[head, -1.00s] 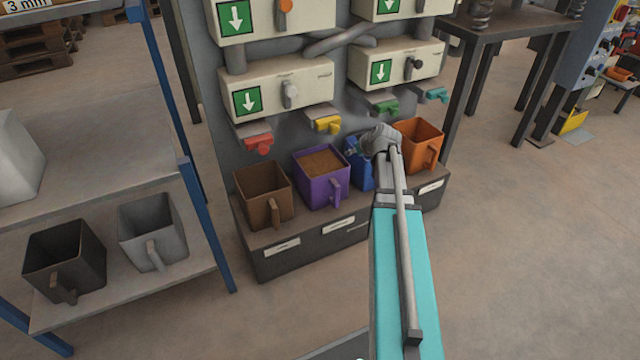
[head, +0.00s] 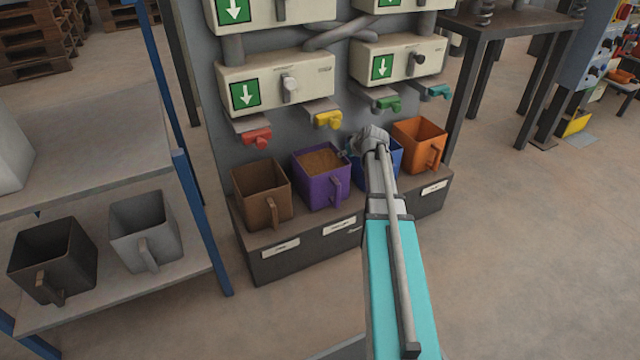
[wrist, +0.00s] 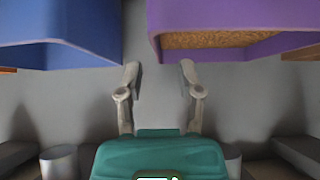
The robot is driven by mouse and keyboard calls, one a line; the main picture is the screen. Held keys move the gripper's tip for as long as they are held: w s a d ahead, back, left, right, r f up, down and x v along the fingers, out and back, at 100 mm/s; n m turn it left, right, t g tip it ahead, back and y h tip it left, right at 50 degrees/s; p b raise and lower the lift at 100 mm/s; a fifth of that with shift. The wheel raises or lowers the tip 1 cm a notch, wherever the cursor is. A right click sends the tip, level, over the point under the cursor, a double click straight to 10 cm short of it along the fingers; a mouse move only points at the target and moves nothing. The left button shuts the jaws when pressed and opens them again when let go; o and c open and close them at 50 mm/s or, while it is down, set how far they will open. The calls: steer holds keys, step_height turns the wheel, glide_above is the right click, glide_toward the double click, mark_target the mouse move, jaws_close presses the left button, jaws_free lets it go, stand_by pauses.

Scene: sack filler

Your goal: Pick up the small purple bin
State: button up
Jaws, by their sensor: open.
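The small purple bin (head: 321,180) stands upright on the dark ledge, under the yellow spout, between the brown and blue bins. It holds a brown grainy fill, and its handle faces the front. In the wrist view the purple bin (wrist: 235,28) fills the upper right, with the fill showing inside. My gripper (wrist: 159,68) is open and empty, with its fingers below the gap between the blue and purple bins in that view. In the head view my arm hides most of the gripper, near the blue bin (head: 388,158) and right of the purple one.
A brown bin (head: 262,190) stands left of the purple one, and an orange bin (head: 419,143) at the right end of the ledge (head: 300,252). Coloured spouts hang close above. A shelf with black (head: 55,262) and grey (head: 146,232) bins stands left.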

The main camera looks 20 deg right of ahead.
steer(key=b+x, duration=0.1)
steer(key=x, duration=0.1)
steer(key=b+x, duration=0.1)
steer(key=shift+w+d+f+b, duration=0.2)
steer(key=shift+w+d+b, duration=0.05)
steer(key=shift+w+b, duration=0.1)
steer(key=shift+w+a+f+b, duration=0.1)
steer(key=shift+w+f+b, duration=0.35)
steer(key=shift+w, duration=0.1)
jaws_close()
stand_by(0.3)
